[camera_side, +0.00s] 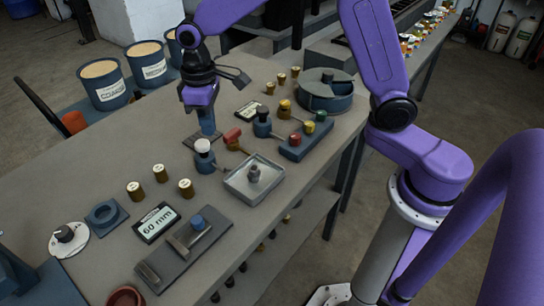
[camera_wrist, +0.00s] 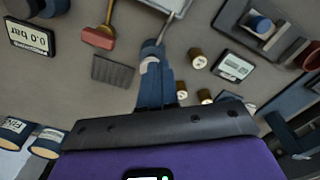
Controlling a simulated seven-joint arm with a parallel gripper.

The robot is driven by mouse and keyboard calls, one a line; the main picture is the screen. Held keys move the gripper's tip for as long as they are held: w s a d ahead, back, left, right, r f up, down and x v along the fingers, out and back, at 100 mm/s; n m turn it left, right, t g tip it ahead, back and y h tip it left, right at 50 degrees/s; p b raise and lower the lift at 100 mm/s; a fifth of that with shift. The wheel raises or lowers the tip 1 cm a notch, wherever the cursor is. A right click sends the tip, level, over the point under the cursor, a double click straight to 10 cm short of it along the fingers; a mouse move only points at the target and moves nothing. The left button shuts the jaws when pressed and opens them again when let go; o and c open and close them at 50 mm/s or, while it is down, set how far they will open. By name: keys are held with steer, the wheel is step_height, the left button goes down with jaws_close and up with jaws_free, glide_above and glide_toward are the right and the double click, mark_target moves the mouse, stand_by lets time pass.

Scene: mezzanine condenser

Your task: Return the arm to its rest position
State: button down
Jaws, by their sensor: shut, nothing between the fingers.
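My gripper (camera_side: 208,128) is over the workbench (camera_side: 110,160), pointing down, its blue fingers shut with nothing between them. In the wrist view the closed fingers (camera_wrist: 151,52) show above the grey bench top. In the side view the tips are just above or beside a dark ribbed pad (camera_side: 189,142); I cannot tell whether they touch anything. The pad also shows in the wrist view (camera_wrist: 112,71), left of the fingers. A blue bottle with a white cap (camera_side: 203,147) stands close in front of the fingers in the side view. My purple arm reaches in from the right.
A red-handled tool (camera_side: 232,136), a metal tray (camera_side: 263,192) with a small grey part, and a block with coloured knobs (camera_side: 306,140) lie nearby. Several brass cylinders (camera_side: 160,173) stand around. A "60 mm" display (camera_side: 157,222) lies in front. Blue buckets (camera_side: 105,84) stand behind the bench.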

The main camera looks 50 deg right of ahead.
steer(key=s+d+r+n, duration=0.1)
steer(key=s+d+n, duration=0.2)
steer(key=s, duration=1.1)
steer(key=s+d+r+n, duration=0.1)
steer(key=s+d+n, duration=0.1)
steer(key=s+d, duration=0.7)
steer(key=s, duration=0.5)
steer(key=shift+s+r+n, duration=0.15)
steer(key=shift+n, duration=0.25)
steer(key=w+a+r+m, duration=0.1)
steer(key=w+a+m, duration=0.1)
steer(key=w+a, duration=0.45)
steer(key=w+a+r+m, duration=0.1)
steer(key=w+a, duration=0.2)
steer(key=w, duration=0.7)
steer(key=w+a+f+m, duration=0.1)
steer(key=w+m, duration=0.1)
steer(key=w, duration=0.6)
steer(key=w+a+f+m, duration=0.1)
steer(key=w+a+m, duration=0.1)
steer(key=w, duration=0.6)
steer(key=shift+s+d+f, duration=0.1)
steer(key=shift+d+f, duration=0.05)
steer(key=shift+f, duration=1.3)
steer(key=shift+s+d+f, duration=0.1)
steer(key=shift+f, duration=1.35)
